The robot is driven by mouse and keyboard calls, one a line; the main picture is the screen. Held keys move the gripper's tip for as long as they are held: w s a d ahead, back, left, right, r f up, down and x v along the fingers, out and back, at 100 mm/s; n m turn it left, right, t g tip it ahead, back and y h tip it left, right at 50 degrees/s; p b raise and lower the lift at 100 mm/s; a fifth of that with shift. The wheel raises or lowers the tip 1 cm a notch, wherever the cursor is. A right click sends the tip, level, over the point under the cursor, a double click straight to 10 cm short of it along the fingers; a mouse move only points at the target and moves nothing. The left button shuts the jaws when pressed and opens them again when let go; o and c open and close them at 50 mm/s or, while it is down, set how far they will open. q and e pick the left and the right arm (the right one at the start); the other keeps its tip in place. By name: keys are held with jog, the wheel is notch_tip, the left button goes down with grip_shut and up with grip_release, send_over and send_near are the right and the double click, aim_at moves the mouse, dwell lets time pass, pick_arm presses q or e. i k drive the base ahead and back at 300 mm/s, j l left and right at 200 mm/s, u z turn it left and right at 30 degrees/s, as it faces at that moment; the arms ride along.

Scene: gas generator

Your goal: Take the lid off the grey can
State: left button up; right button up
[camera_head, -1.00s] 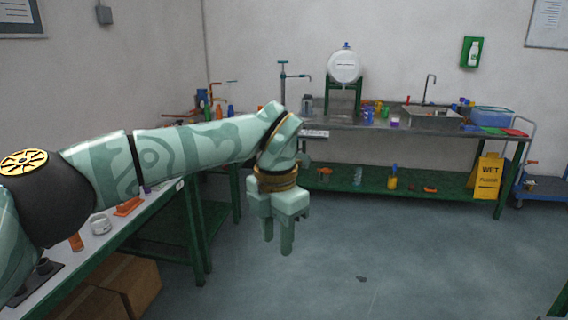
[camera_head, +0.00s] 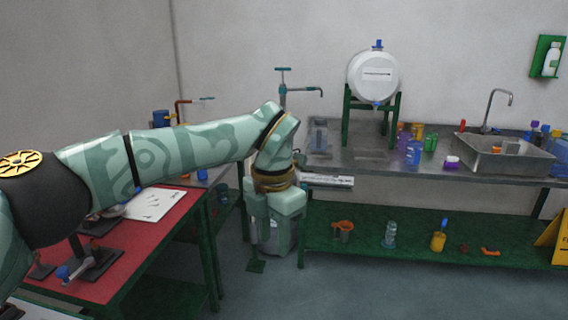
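A grey can-like container (camera_head: 271,241) stands low between the left table and the back bench, mostly hidden behind my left gripper. Its top is covered, so I cannot tell how its lid sits. My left gripper (camera_head: 278,235) points down in front of it in the picture, and I cannot tell whether they touch. Its fingers blend with the grey shape behind, so their opening is unclear. My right gripper is not in view.
A red-topped table (camera_head: 168,228) with a white sheet is at left. The steel bench (camera_head: 380,160) at the back carries a white barrel (camera_head: 374,77), bottles and a sink (camera_head: 505,150). Its green lower shelf (camera_head: 365,245) holds small items. Floor at front right is clear.

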aim_at(318, 131)
jog(key=i, duration=2.45)
jog(key=i+j+z, duration=0.1)
jog(key=i+z, duration=0.25)
jog(key=i, duration=0.2)
jog(key=i+j+z, duration=0.3)
jog(key=i, duration=0.25)
jog(key=i+j+z, duration=0.35)
jog(key=i, duration=0.2)
